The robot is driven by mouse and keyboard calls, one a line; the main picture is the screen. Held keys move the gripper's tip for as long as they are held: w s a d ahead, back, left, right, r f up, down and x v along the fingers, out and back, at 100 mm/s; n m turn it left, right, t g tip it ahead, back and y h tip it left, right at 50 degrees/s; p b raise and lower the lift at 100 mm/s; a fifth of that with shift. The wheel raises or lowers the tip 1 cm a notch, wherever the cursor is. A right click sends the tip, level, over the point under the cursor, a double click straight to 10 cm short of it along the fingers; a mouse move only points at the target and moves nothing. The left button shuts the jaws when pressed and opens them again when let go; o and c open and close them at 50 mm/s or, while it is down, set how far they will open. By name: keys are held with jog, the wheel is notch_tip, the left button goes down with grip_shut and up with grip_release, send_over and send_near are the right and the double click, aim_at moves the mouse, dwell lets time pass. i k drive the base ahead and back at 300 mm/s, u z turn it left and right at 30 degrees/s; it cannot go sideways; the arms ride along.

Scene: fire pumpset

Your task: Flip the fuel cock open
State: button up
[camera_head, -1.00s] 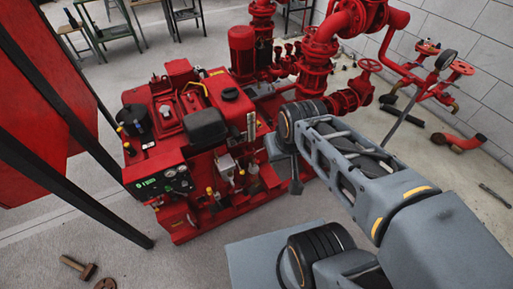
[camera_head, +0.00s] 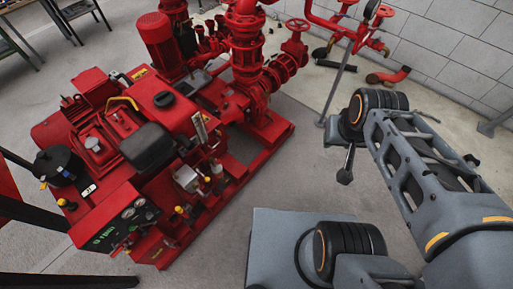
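The red fire pumpset (camera_head: 160,130) stands on the floor at left and centre. The fuel cock is too small to pick out for sure. Small fittings with yellow caps (camera_head: 183,211) and a pale metal filter-like part (camera_head: 187,178) sit on the engine's near side, beside the gauge panel (camera_head: 125,222). My arm is at the right, apart from the pumpset. A small dark end part, seemingly my gripper (camera_head: 345,172), hangs below the arm's black-ringed joint. Its fingers cannot be made out, and nothing is seen held there.
Red valves and pipes (camera_head: 345,30) stand by the block wall at the back. A loose red pipe piece (camera_head: 388,77) lies on the floor. Tables (camera_head: 75,15) are at the back left. Bare floor separates the pumpset from my arm.

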aim_at(218, 161)
jog(key=z, duration=0.95)
jog(key=k, duration=0.15)
jog(key=u, duration=2.55)
